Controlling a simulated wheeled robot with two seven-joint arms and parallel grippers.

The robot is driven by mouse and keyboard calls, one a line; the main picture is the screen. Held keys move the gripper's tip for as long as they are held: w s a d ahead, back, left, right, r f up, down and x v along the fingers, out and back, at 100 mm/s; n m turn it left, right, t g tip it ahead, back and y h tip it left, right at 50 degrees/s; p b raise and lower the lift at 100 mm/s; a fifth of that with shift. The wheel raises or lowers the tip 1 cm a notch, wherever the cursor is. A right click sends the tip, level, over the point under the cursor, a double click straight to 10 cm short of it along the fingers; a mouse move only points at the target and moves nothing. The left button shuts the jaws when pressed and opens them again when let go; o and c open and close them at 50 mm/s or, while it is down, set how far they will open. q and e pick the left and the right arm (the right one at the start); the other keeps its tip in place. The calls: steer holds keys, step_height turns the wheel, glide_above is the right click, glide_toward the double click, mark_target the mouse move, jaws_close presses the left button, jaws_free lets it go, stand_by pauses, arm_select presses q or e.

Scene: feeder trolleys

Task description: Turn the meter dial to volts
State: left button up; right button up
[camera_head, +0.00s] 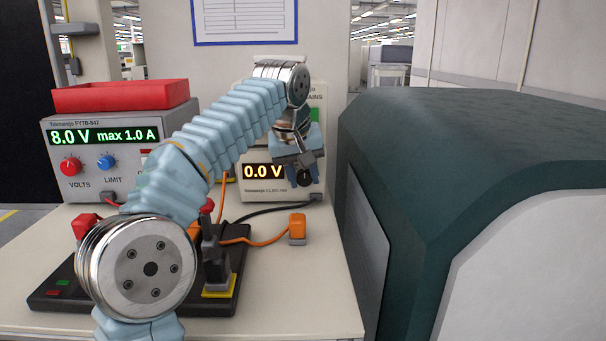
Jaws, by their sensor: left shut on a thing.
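The meter (262,190) is a cream box at the back of the bench, and its display reads 0.0 V in yellow. My left arm reaches across the bench from the lower left. My left gripper (304,180) is at the right of the meter's face, beside the display. It is shut on the meter dial, a dark knob that the fingers mostly cover. The dial's pointer and markings cannot be read. My right gripper is not in view.
A grey power supply (115,180) on the left shows 8.0 V max 1.0 A, with a red tray (122,95) on top. A black board (50,294) lies in front. An orange plug (297,227) with its cable lies before the meter. A large green-grey housing (430,150) bounds the right.

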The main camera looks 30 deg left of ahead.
arm_select(q)
steer(key=o, duration=1)
steer(key=shift+o, duration=0.2)
steer(key=v, duration=0.7)
steer(key=shift+r, duration=0.25)
steer(key=shift+s, duration=0.15)
